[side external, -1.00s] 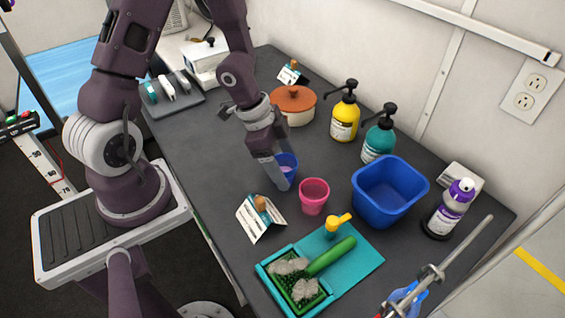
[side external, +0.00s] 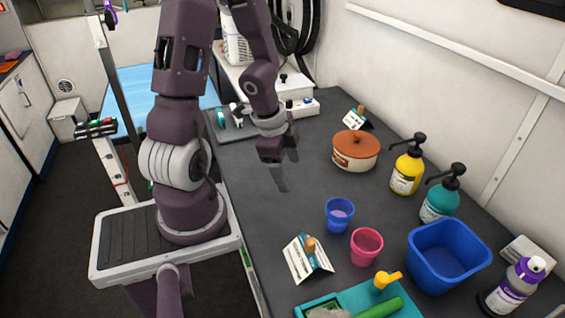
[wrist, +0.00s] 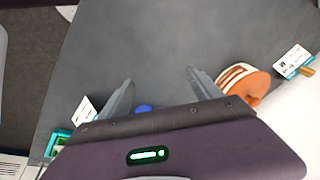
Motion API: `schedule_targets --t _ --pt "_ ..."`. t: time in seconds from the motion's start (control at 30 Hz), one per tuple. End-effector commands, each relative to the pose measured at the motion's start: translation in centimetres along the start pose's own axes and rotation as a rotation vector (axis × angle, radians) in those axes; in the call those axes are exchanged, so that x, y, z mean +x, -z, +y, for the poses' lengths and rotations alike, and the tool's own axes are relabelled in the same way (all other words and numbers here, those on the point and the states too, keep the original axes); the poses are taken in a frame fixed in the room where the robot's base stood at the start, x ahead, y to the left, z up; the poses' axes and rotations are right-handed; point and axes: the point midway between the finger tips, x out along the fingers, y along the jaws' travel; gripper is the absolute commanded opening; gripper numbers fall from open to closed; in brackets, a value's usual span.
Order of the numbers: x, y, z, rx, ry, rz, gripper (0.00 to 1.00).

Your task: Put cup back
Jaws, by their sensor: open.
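A blue cup (side external: 339,217) with something light purple inside stands upright on the dark counter. A pink cup (side external: 366,248) stands upright close in front of it, to the right. My gripper (side external: 279,178) is open and empty, clear of both cups, up and to the left of the blue cup in the side view. In the wrist view, the open fingers (wrist: 160,80) have bare counter between their tips. A bit of blue, seemingly the blue cup (wrist: 143,108), peeks out above the gripper body, which hides the rest. The pink cup is not visible there.
A brown-lidded pot (side external: 355,152), yellow pump bottle (side external: 406,170), teal pump bottle (side external: 440,202) and blue tub (side external: 448,258) line the right. A folded card (side external: 307,259) stands left of the pink cup, and a teal tray (side external: 345,300) lies in front. The counter's middle is clear.

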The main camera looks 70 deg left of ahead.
Motion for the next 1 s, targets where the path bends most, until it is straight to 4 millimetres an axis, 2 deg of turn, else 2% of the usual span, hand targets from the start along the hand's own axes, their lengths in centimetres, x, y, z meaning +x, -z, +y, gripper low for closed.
schedule_targets --t 0.03,0.07,0.1,0.17,0.2,0.27,0.3,0.4,0.5,0.57,1.0 --pt "-2.4 0.5 -1.8 -0.034 0.123 -0.063 0.74" --pt "-4.1 0.8 -2.6 -0.079 0.195 -0.097 0.74" --pt "-6.5 1.3 -3.1 -0.148 0.279 -0.123 0.74" --pt "-10.3 2.3 -2.6 -0.273 0.370 -0.121 0.74" --pt "-12.6 3.0 -1.4 -0.362 0.397 -0.093 0.74" --pt "-15.5 4.1 1.3 -0.484 0.381 -0.025 0.74" --pt "-17.0 4.8 3.4 -0.550 0.340 0.027 0.74" --pt "-19.8 6.1 8.3 -0.645 0.196 0.143 0.74" --pt "-21.4 6.7 11.2 -0.674 0.085 0.206 0.74" --pt "-21.8 6.8 12.0 -0.680 0.054 0.219 0.74" --pt "-21.8 6.8 12.1 -0.683 0.049 0.220 0.74"
